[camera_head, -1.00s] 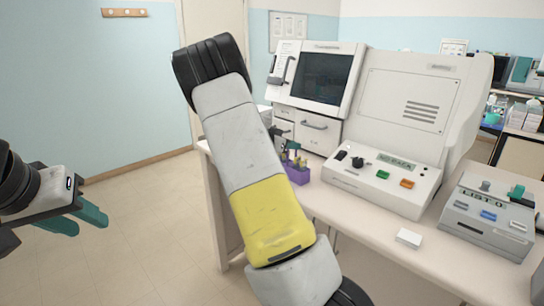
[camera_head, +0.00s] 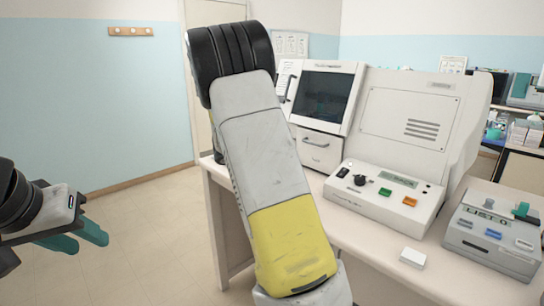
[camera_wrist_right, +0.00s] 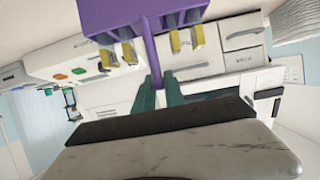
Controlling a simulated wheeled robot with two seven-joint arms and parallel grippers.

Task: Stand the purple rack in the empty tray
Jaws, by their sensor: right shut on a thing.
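In the right wrist view the purple rack (camera_wrist_right: 152,16) fills the top of the picture. Several yellow-tipped slides or pieces (camera_wrist_right: 128,52) hang in it. Its thin purple handle runs down between the teal fingers of my right gripper (camera_wrist_right: 160,92), which is shut on it. In the head view my right arm hides both the rack and that gripper. My left gripper (camera_head: 80,240) is at the left edge with its teal fingers apart and empty, over open floor away from the bench. I cannot make out the empty tray in any view.
A bench (camera_head: 375,262) carries a white machine with a screen (camera_head: 325,98), a console with coloured buttons (camera_head: 385,195) and a grey button box (camera_head: 497,232). A small white block (camera_head: 412,258) lies near the front. The floor on the left is free.

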